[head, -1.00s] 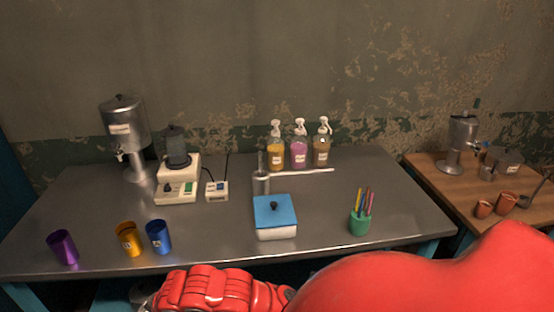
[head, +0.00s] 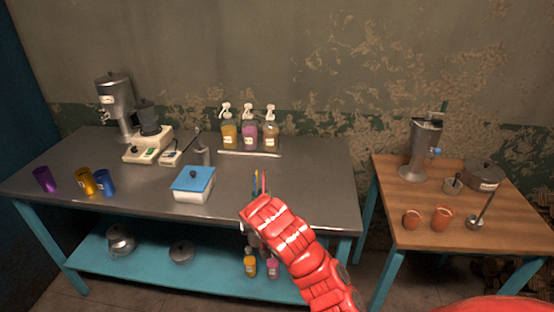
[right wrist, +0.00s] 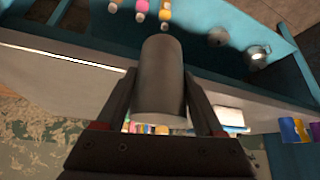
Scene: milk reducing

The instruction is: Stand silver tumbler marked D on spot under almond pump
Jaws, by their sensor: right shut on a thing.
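My right gripper (right wrist: 161,88) is shut on a plain silver-grey tumbler (right wrist: 162,75), with one finger on each side of it. No letter shows on the side I see. In the head view my red right forearm hides the gripper and tumbler, in front of the steel table's right front. Three pump bottles stand at the back of the table. The tan-brown one (head: 270,136) is rightmost, beside a pink one (head: 249,136) and a yellow one (head: 229,135). Their labels are too small to read. A pale strip (head: 250,154) lies before them. My left gripper is out of view.
The steel table (head: 315,180) is bare at right. A wooden table (head: 400,200) stands right, beyond a gap.

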